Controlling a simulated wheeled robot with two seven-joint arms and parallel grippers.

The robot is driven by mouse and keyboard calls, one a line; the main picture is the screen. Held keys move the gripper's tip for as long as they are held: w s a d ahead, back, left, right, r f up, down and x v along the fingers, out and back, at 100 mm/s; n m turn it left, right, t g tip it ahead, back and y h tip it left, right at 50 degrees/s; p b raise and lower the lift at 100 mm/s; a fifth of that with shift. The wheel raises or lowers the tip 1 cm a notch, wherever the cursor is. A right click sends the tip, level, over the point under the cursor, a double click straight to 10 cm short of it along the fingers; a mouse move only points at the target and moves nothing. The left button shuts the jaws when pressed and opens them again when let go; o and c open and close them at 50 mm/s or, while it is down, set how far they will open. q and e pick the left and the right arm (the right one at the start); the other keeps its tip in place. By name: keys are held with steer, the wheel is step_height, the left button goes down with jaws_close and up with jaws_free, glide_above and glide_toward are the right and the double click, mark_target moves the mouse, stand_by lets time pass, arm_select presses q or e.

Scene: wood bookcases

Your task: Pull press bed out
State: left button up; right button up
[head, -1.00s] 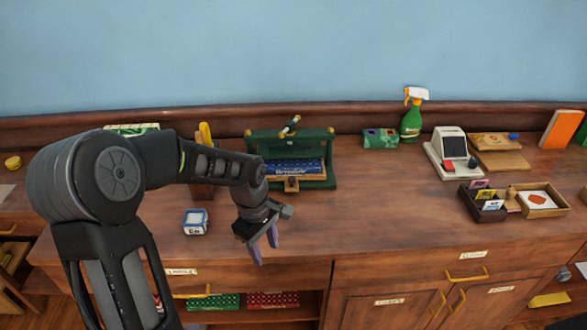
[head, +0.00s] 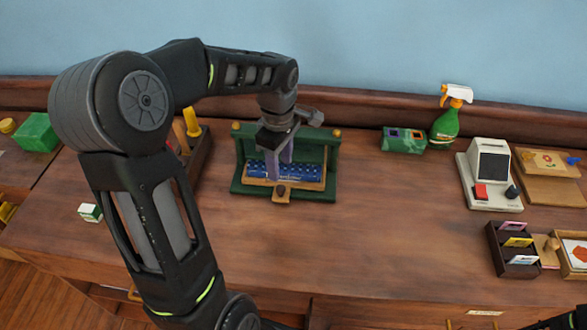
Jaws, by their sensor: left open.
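The green press (head: 330,160) stands on the wooden counter against the back ledge. Its wooden bed (head: 316,185) lies low in the frame and carries a blue patterned block (head: 310,171). A small wooden tab (head: 282,194) sticks out at the bed's front. My left gripper (head: 277,174) is open and points down over the middle of the bed, its purple fingers just behind the tab. I cannot tell whether the fingers touch the bed or block. The gripper hides part of the press's upper bar. My right gripper is not in view.
A dark wooden holder (head: 200,155) stands left of the press. A green box (head: 404,139), a spray bottle (head: 446,125) and a white card machine (head: 489,178) stand to the right. The counter in front of the press (head: 340,240) is clear.

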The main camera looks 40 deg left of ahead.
mark_target(280, 188)
arm_select(q)
steer(key=shift+s, duration=0.2)
steer(key=shift+f+p, duration=0.55)
steer(key=shift+f, duration=3.35)
steer(key=shift+c, duration=0.6)
jaws_close()
